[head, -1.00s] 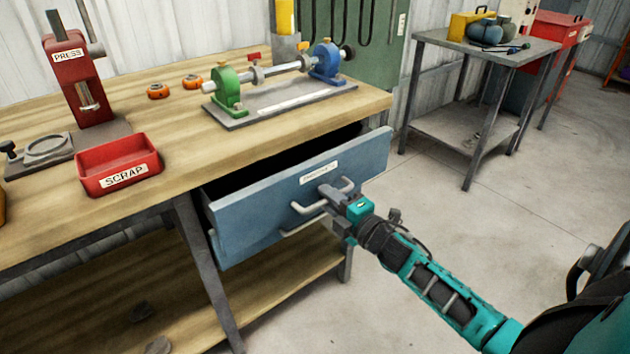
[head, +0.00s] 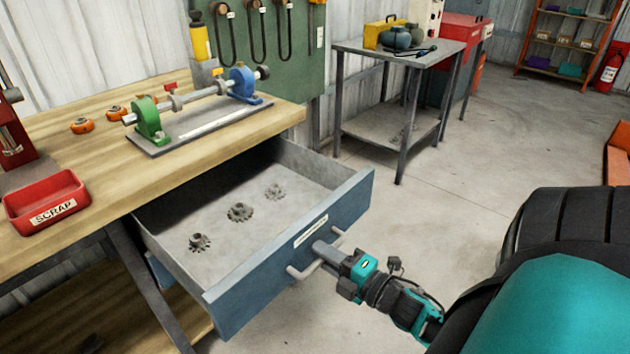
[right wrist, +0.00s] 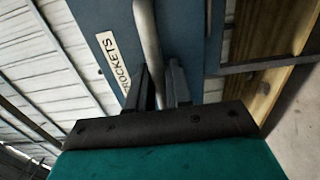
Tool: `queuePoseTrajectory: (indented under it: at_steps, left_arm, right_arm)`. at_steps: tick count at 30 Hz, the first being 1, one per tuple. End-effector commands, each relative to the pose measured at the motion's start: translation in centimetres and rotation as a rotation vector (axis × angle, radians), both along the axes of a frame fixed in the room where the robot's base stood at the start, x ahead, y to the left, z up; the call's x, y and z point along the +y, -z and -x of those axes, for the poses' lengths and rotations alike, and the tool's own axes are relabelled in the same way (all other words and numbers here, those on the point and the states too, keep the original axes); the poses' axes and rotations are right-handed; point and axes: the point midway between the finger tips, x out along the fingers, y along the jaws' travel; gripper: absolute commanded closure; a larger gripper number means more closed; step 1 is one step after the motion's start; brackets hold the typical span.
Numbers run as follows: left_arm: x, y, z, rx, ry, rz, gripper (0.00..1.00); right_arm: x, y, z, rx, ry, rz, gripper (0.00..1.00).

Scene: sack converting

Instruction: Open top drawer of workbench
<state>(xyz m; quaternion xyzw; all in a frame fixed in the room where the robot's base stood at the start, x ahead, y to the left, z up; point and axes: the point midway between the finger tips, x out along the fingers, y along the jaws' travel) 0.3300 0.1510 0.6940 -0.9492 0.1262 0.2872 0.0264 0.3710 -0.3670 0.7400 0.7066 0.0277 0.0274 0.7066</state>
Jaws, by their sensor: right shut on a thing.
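The top drawer (head: 290,258) of the wooden workbench (head: 60,145) has a blue front and stands well pulled out in the head view. Several grey toothed sprockets lie on its floor, among them one in the middle (head: 240,212). My right gripper (head: 322,250) is shut on the drawer's light bar handle (head: 300,272), just below the white label. In the right wrist view the handle (right wrist: 148,45) runs between the two dark fingers (right wrist: 162,88), beside a label reading "...OCKETS". My left gripper is in neither view.
A red SCRAP tray (head: 48,203) and a shaft on green and blue bearing blocks (head: 200,108) stand on the bench top. A grey side table (head: 385,120) stands beyond. The floor right of the drawer is clear.

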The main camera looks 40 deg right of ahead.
Motion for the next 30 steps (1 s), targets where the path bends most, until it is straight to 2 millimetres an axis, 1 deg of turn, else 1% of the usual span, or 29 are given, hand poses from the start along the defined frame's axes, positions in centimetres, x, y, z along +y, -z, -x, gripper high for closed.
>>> queuePoseTrajectory:
  at_steps: [5,15,16,21,22,30]
  left_arm:
    - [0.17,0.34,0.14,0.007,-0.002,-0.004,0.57]
    - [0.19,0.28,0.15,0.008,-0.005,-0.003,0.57]
    - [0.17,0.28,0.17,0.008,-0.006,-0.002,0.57]
    - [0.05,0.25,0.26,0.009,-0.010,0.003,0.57]
    - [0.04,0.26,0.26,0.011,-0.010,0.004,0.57]
    - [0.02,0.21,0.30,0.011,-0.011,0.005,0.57]
  right_arm:
    - [0.02,-0.05,0.54,-0.002,-0.001,-0.001,1.00]
    - [0.02,-0.03,0.57,-0.002,-0.002,-0.001,1.00]
    - [0.02,-0.03,0.57,-0.002,-0.002,-0.001,0.78]
    - [0.01,-0.02,0.56,-0.002,-0.001,-0.001,0.61]
    - [0.00,-0.02,0.56,-0.002,-0.001,-0.001,0.60]
    - [-0.05,0.01,0.80,0.000,0.000,0.000,0.60]
